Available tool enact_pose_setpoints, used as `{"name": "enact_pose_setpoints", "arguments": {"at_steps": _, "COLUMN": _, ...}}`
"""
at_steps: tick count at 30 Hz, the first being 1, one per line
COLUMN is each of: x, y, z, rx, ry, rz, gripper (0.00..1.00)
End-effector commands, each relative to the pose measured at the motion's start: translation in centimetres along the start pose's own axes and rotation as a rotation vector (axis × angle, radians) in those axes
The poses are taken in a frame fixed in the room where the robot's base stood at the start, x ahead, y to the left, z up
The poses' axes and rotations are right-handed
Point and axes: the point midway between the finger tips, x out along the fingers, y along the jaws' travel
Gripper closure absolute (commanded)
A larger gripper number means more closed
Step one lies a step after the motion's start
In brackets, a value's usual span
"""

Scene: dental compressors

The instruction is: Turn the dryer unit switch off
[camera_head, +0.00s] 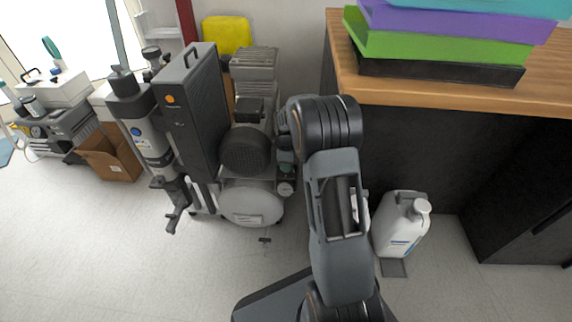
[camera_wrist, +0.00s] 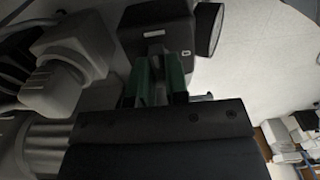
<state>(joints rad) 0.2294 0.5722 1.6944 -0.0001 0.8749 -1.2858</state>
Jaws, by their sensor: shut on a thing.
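The compressor with its dryer unit stands left of my arm in the head view; the tall dark dryer housing (camera_head: 190,115) has an orange dot near its top. In the wrist view a dark box (camera_wrist: 155,22) with a small pale mark fills the top middle. My gripper (camera_wrist: 159,82) reaches to this box, with its two green-lined fingers close together around a narrow grey piece that appears to be the switch. The fingers hide most of that piece, and its on or off position cannot be read. In the head view my forearm and wrist hide much of the gripper.
A round gauge (camera_wrist: 209,28) sits right beside the box, close to my fingers. Grey fittings (camera_wrist: 68,65) crowd the left. A white jug (camera_head: 400,228) stands right of my arm below a wooden counter (camera_head: 435,92).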

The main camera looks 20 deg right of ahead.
Motion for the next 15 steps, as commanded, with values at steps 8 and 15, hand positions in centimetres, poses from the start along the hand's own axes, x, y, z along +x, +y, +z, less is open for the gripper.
{"name": "enact_pose_setpoints", "arguments": {"at_steps": 8, "x": -0.04, "y": 0.00, "z": -0.01, "rx": 0.003, "ry": 0.000, "rz": 0.000, "gripper": 1.00}}
{"name": "enact_pose_setpoints", "arguments": {"at_steps": 15, "x": -0.29, "y": -0.03, "z": 0.00, "rx": 0.070, "ry": 0.000, "rz": -0.002, "gripper": 1.00}}
